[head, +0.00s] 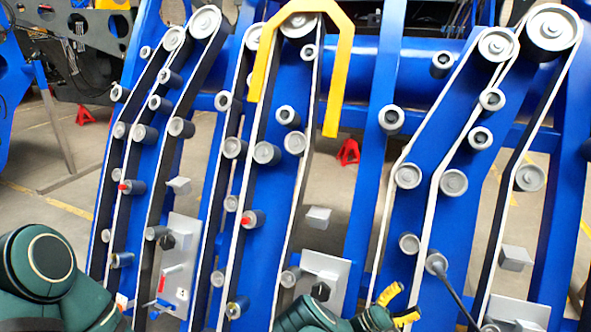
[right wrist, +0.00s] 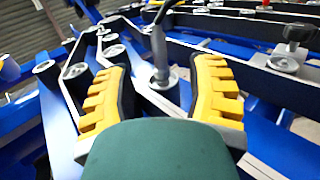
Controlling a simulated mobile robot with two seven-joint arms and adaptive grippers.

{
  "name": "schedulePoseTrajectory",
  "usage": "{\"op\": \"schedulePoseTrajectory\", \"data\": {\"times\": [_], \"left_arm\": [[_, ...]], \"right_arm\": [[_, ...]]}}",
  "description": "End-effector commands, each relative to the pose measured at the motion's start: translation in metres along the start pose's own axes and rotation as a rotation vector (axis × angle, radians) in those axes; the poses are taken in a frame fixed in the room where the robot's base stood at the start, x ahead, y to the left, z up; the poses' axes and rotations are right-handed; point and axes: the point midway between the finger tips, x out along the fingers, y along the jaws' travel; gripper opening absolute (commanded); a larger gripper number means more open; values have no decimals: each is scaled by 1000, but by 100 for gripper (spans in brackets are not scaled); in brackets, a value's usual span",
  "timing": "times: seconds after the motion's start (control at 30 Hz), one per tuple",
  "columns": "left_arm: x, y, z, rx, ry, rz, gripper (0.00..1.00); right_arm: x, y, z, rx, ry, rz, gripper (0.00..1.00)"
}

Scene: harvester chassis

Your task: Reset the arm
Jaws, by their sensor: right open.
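My right gripper (head: 400,305) is at the bottom of the head view, in front of the blue harvester chassis. Its yellow-padded fingers are spread apart in the right wrist view (right wrist: 162,72), with nothing gripped between them. A dark rod with a grey round end (head: 437,263) stands against the chassis to the right of the gripper. The rod also shows beyond and between the fingers in the wrist view (right wrist: 161,55), apart from them. My left arm (head: 45,280) enters at the lower left; its gripper is outside the picture.
Blue chassis arms carry black belts and several grey rollers (head: 408,175). A yellow bracket (head: 337,90) hangs over the middle arm. Grey plates (head: 325,275) sit low on the chassis. Red stands (head: 348,151) are on the floor behind.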

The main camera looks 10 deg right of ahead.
Motion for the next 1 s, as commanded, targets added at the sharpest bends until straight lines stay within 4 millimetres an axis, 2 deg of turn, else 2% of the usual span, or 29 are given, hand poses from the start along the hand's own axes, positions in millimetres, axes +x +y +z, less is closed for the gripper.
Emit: {"op": "schedulePoseTrajectory", "data": {"times": [0.07,0.17,0.2,0.27,0.3,0.37,0.4,0.47,0.5,0.57,0.6,0.67,0.7,0.8,0.9,1.0], "left_arm": [[0,0,1,0,-2,0,44],[0,0,1,-1,-3,0,44],[0,0,1,0,-3,0,44],[0,0,1,-1,-3,0,44],[0,0,1,-1,-3,0,44],[0,0,1,-1,-3,0,44],[0,0,1,-1,-3,0,44],[0,0,1,-1,-3,0,44],[0,0,1,-1,-3,0,44],[0,0,1,-1,-3,0,44],[0,0,1,-1,-3,0,44],[0,0,1,-1,-3,0,44],[0,0,1,-1,-3,0,44],[0,0,1,-1,-3,0,44],[0,0,1,-1,-3,0,44],[0,0,1,-1,-3,0,44]], "right_arm": [[5,-26,-1,-62,28,-97,55],[4,-80,2,-175,98,-313,55],[-1,-106,6,-226,135,-423,55],[-15,-144,15,-296,194,-602,55],[-28,-167,24,-334,236,-725,55],[-54,-197,38,-383,300,-911,55],[-74,-213,50,-406,343,-1038,55],[-107,-229,69,-425,410,-1230,55],[-130,-234,82,-428,452,-1355,55],[-164,-235,100,-414,516,-1536,55],[-186,-231,112,-394,554,-1652,55],[-215,-219,129,-348,610,-1817,55],[-232,-207,140,-306,643,-1923,55],[-265,-170,162,-165,718,-2156,55],[-281,-130,179,11,771,-2337,55],[-283,-95,190,191,804,-2452,55]]}}
